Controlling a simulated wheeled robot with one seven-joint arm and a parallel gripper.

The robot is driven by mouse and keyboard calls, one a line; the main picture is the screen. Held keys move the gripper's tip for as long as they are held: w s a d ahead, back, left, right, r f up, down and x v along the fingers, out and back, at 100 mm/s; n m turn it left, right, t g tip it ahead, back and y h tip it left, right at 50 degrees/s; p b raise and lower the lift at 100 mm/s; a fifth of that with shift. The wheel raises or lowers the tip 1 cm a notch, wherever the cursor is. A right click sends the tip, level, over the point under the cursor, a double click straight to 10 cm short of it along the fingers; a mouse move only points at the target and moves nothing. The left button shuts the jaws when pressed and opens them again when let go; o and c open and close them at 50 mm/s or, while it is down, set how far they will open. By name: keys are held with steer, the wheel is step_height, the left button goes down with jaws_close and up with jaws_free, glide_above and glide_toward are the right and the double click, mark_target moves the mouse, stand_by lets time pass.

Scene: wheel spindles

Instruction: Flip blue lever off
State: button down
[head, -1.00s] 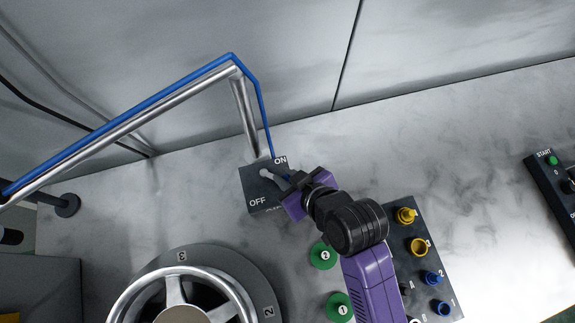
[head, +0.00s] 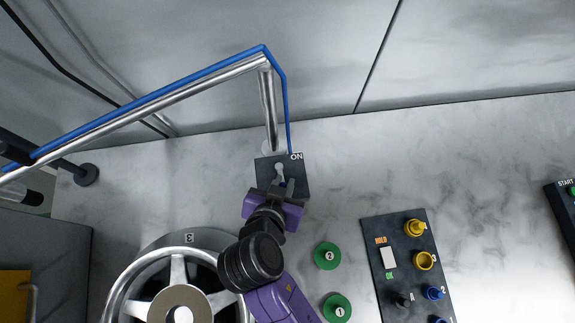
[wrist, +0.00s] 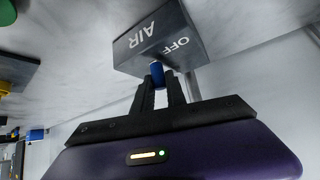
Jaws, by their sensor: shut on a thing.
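The dark lever box (head: 299,183) stands on the marbled bench at the foot of the metal post, with ON marked at its far right corner. In the wrist view the box (wrist: 185,28) shows its AIR and OFF lettering. The blue lever (wrist: 157,72) sticks out of the box between my fingertips. My gripper (head: 281,188) reaches the box's near side and hides the OFF label in the head view. In the wrist view my gripper (wrist: 157,84) is shut on the blue lever, one dark finger on each side.
A silver wheel (head: 178,270) on a grey disc is at the near left. Green buttons (head: 327,256) and a dark control panel (head: 402,265) with yellow and blue knobs lie to the right. A metal rail with a blue hose (head: 190,85) spans above left.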

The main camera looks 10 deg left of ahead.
steer(key=shift+a+m+h, duration=0.2)
steer(key=shift+m+h, duration=0.2)
steer(key=c, duration=1.4)
jaws_free()
steer(key=shift+f, duration=0.1)
steer(key=shift+o, duration=0.2)
steer(key=v, duration=0.8)
steer(key=shift+b, duration=0.45)
steer(key=shift+w, duration=0.1)
